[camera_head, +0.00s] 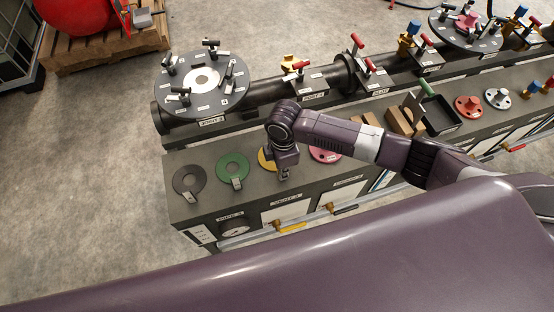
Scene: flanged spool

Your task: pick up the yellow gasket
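The yellow gasket (263,158) lies on the dark bench top in a row of flat ring gaskets. Only its left part shows; my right gripper and wrist hide the rest. My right gripper (284,177) points down over the gasket's right side, close to the bench top. I cannot tell if its fingers touch the gasket or whether they are open or shut. My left gripper is not in view.
A green gasket (232,168) and a black gasket (188,180) lie to the left, a pink gasket (325,152) to the right. Behind runs a dark pipe (265,91) with a flange and clamps. A dark tray (441,115) and brown blocks (403,121) stand farther right.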

